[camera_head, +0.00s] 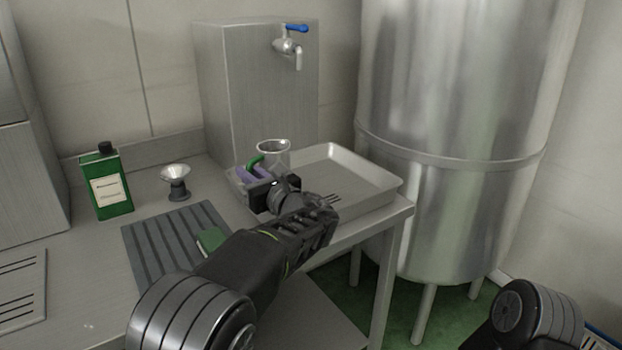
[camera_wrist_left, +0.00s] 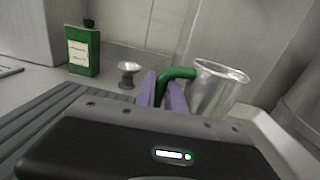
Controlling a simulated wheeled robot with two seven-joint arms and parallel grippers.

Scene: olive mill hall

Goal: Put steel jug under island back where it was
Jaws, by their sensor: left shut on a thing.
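The steel jug (camera_head: 273,149), with a green handle, is at the back left of the steel tray in the head view. It also shows in the left wrist view (camera_wrist_left: 217,88), upright or nearly so. My left gripper (camera_head: 254,172) has purple fingers, which are shut on the green handle (camera_wrist_left: 178,74); the fingers also show in the wrist view (camera_wrist_left: 163,94). My wrist hides the jug's lower part, so I cannot tell whether it touches the tray. My right gripper is out of view; only part of that arm shows at lower right.
The shallow tray (camera_head: 378,184) sits at the counter's right end, below a blue-handled tap (camera_head: 290,45). A green tin (camera_head: 107,184), a small steel funnel (camera_head: 175,182) and a grey ribbed mat (camera_head: 150,247) are to the left. A large steel tank (camera_head: 450,130) stands right of the counter.

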